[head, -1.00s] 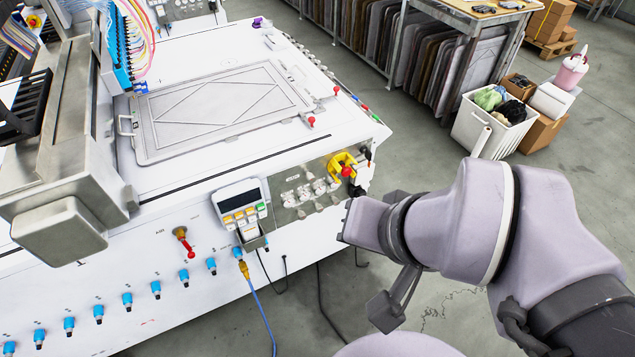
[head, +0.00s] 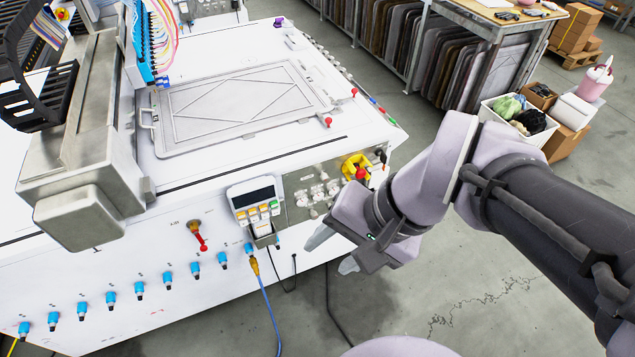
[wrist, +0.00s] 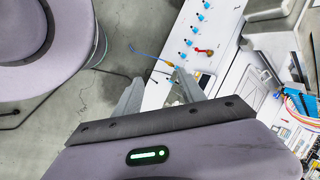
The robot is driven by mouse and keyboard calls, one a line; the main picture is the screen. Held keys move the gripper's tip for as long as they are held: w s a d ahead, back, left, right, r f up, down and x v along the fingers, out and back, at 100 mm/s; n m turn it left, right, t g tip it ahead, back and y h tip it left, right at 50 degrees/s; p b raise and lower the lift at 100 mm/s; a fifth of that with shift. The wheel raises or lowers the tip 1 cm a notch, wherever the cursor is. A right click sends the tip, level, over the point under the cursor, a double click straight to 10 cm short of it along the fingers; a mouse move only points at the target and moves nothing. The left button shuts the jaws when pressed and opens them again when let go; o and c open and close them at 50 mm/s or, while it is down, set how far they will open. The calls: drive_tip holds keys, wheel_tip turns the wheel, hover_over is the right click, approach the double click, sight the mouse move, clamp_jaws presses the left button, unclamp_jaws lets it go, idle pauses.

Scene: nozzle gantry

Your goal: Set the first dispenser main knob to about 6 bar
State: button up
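A metal panel with several small pale knobs (head: 318,192) sits on the front of the white machine (head: 130,255), right of a keypad with a display. The knobs are too small to tell which is the first dispenser main knob or read a setting. My gripper (head: 334,251) is open and empty, below the panel and in front of the machine. Its two fingers point left and partly cover the panel's lower right. In the wrist view, my gripper (wrist: 158,88) shows both fingers apart, with nothing between them but floor and the machine's edge.
The keypad (head: 256,204) sticks out from the front. A red-handled valve (head: 199,235) and a row of blue fittings (head: 139,290) lie to the left. A yellow switch with a red knob (head: 358,168) is at the right corner. Cables hang below. The floor in front is open.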

sight(327, 182)
drive_tip(key=w+a+f+m+g+y, duration=0.25)
drive_tip(key=w+a+m+y, duration=0.35)
drive_tip(key=w+a+y, duration=0.35)
drive_tip(key=w+d+f+m+t+y, duration=0.1)
drive_tip(key=w+d+f+m+t, duration=0.25)
drive_tip(key=w, duration=0.35)
drive_tip(key=w+d+f+m+t+y, duration=0.2)
drive_tip(key=w+f+m+t, duration=0.3)
drive_tip(key=w, duration=0.1)
drive_tip(key=w+d+f+m+t+h, duration=0.2)
drive_tip(key=d+f+m+t+h, duration=0.4)
drive_tip(key=f, duration=0.5)
drive_tip(key=w+d+f+m+t+h, duration=0.1)
drive_tip(key=d+f+m+t+h, duration=0.2)
drive_tip(key=d+f+m+h, duration=0.6)
drive_tip(key=w+a+n+y+b, duration=0.1)
drive_tip(key=w+a, duration=0.1)
drive_tip(key=w, duration=0.3)
drive_tip(key=w+a+f+y+b, duration=0.1)
drive_tip(key=w+a, duration=0.2)
drive_tip(key=w, duration=0.2)
drive_tip(key=w+a+n+y+b, duration=0.1)
drive_tip(key=w+a+b, duration=0.1)
drive_tip(key=w, duration=0.4)
drive_tip(key=shift+a+f+n, duration=0.15)
drive_tip(key=shift+f+n, duration=0.15)
drive_tip(key=shift+n, duration=0.05)
